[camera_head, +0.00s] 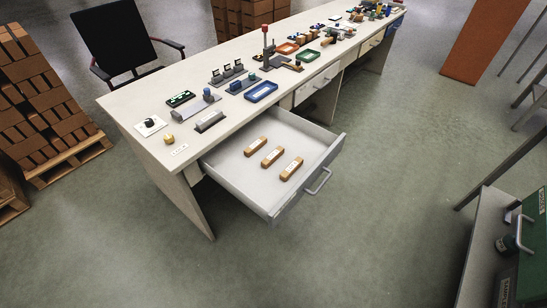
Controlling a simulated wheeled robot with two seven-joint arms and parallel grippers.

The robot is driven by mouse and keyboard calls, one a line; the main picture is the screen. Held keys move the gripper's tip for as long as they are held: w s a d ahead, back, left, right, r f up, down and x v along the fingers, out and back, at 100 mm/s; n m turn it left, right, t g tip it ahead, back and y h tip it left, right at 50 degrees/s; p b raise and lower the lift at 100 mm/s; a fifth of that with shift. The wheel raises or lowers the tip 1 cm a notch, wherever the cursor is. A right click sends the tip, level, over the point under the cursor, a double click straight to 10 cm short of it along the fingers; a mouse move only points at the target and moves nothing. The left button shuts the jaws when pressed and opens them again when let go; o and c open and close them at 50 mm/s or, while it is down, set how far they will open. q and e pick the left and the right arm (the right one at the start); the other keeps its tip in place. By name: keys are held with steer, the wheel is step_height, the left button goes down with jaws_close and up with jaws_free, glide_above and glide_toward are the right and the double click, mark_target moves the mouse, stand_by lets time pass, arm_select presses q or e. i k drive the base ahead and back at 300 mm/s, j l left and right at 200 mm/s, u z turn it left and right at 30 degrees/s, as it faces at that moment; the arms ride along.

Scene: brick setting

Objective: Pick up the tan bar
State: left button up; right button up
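Three tan bars lie apart in an open drawer at the near left end of a long desk. The left bar (255,146), the middle bar (272,156) and the right bar (291,168) lie roughly parallel, each with a small pale mark on its top. The drawer (243,181) is light grey with a handle (319,182) on its front. I cannot tell which bar the task means. Neither of my grippers is in view.
The desk top (136,102) holds blocks, trays and small tools, including a blue tray (261,92). A black chair (117,40) stands behind it. Stacked bricks (40,95) are at left. A green case (533,250) sits at lower right. The floor before the drawer is clear.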

mark_target(277, 153)
steer(key=j+z, duration=0.35)
steer(key=j, duration=2.4)
